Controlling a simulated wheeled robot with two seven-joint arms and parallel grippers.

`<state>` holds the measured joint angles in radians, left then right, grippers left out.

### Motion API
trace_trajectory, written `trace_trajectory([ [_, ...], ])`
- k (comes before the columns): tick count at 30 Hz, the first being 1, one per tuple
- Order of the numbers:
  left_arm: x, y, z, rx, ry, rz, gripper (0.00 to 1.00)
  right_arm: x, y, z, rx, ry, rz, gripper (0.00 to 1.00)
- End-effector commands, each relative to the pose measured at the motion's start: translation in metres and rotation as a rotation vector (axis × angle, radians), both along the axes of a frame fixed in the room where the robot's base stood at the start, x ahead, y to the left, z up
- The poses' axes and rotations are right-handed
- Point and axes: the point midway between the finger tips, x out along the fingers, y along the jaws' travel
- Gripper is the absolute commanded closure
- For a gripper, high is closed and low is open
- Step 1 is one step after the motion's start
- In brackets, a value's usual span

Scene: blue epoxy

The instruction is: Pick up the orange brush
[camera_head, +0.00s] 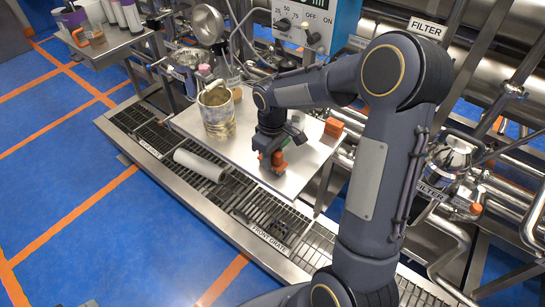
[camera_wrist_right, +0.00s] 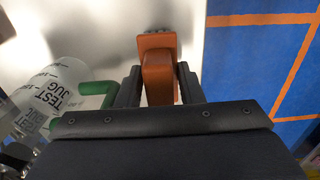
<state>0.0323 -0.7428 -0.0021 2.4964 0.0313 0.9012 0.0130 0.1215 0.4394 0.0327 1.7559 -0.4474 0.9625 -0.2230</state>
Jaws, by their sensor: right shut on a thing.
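The orange brush (camera_head: 278,163) is at the front part of the steel table (camera_head: 240,155), below my right gripper (camera_head: 270,150). In the right wrist view, the orange brush (camera_wrist_right: 157,70) sits between the two dark fingers of my right gripper (camera_wrist_right: 158,82), which are shut on its narrow part. Its wider orange end with a dark edge points away from the gripper. I cannot tell whether the brush still touches the table. My left gripper is not in view.
A clear test jug (camera_wrist_right: 55,95) with a green handle stands close beside the gripper. Another orange block (camera_head: 334,127) lies at the right edge. A white roll (camera_head: 200,165) lies on the front grate (camera_head: 262,232).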

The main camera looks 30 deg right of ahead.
Motion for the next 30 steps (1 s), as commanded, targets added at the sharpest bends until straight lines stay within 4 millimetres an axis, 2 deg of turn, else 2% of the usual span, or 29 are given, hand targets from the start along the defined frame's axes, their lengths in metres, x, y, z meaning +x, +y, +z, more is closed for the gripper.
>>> trace_trajectory([
  [7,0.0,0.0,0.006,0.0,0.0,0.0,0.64,0.0,0.003,0.034,0.001,-0.006,0.002,0.89],
  [15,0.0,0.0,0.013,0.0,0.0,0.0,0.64,-0.018,0.049,0.091,0.0,-0.006,0.007,0.89],
  [18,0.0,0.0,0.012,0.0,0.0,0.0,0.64,-0.029,0.074,0.1,0.001,-0.004,0.009,0.89],
  [24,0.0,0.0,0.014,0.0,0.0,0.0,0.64,-0.043,0.11,0.117,0.001,-0.003,0.006,0.89],
  [30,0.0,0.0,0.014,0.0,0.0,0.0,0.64,-0.05,0.127,0.125,0.0,-0.001,0.001,0.89],
])
